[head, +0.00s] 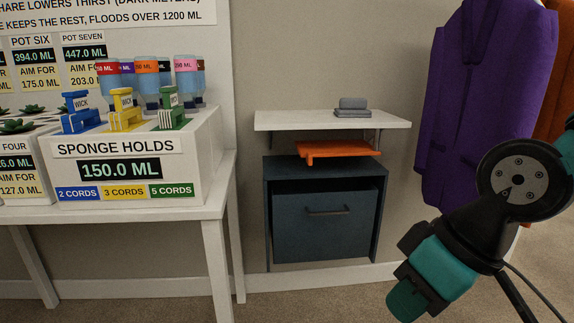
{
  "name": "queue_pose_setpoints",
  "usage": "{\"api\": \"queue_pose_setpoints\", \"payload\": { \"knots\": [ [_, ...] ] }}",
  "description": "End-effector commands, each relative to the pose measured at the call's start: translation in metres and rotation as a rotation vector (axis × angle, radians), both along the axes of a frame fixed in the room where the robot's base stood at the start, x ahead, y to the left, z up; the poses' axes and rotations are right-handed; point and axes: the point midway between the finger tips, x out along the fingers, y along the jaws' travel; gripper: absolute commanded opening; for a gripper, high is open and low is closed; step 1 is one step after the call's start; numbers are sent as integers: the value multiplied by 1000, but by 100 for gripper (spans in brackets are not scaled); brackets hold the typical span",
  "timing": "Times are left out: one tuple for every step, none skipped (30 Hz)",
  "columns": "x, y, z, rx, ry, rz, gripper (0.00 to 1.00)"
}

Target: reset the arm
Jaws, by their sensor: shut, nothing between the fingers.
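My arm (440,268) shows at the right of the head view, with black joints and teal sections. It comes in from the right edge, bends at a round black joint, and slopes down and left in front of the wall and floor. I cannot make out any gripper fingers in this view. The arm does not appear to touch anything.
A white table at left bears a sponge box (120,190), colored wick clips and several bottles. A white shelf (285,120) holds a grey block (352,104); an orange board (330,150) and dark blue cabinet (325,225) are below. Purple garment (470,90) hangs behind my arm.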

Motion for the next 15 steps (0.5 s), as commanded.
{"api": "queue_pose_setpoints", "payload": {
  "knots": [
    [-24,-3,3,-10,48,2,0],
    [-37,-5,4,-20,80,2,0],
    [-55,-8,4,-33,123,2,0],
    [-68,-11,5,-46,154,3,0],
    [-63,-10,23,-44,151,0,0],
    [-62,-10,35,-43,151,-1,0],
    [-62,-10,42,-44,151,0,0],
    [-62,-10,49,-44,151,0,0],
    [-61,-10,59,-44,151,0,0],
    [-61,-10,66,-43,150,0,0],
    [-61,-10,75,-44,150,-1,0],
    [-61,-10,86,-44,149,0,0],
    [-61,-10,95,-43,148,0,0],
    [-61,-10,105,-43,148,0,0],
    [-61,-10,118,-43,148,0,0]
  ]
}}
